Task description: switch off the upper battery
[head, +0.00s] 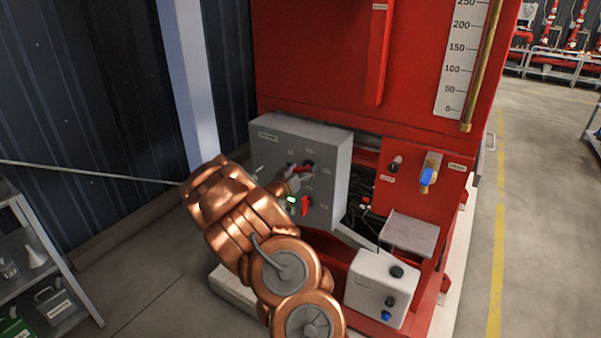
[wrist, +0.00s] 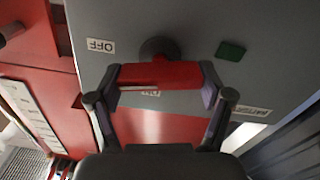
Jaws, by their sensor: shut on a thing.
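A grey battery switch box (head: 322,145) is mounted on the red pump unit. Its upper red rotary switch (head: 308,164) is partly hidden by my gripper (head: 296,178) in the head view. The lower red switch (head: 304,206) sits below, beside a lit green lamp (head: 291,199). In the wrist view, which appears upside down, my gripper (wrist: 161,88) is shut on a red switch handle (wrist: 160,73), with a finger at each end. An OFF label (wrist: 100,46) is left of the dark round hub (wrist: 160,47). The handle seems to be the upper one.
A red panel with a blue-handled valve (head: 428,176) is to the right. A white box with knobs (head: 378,288) stands below it. A shelf with containers (head: 45,285) is at the left. The floor right of the unit is clear.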

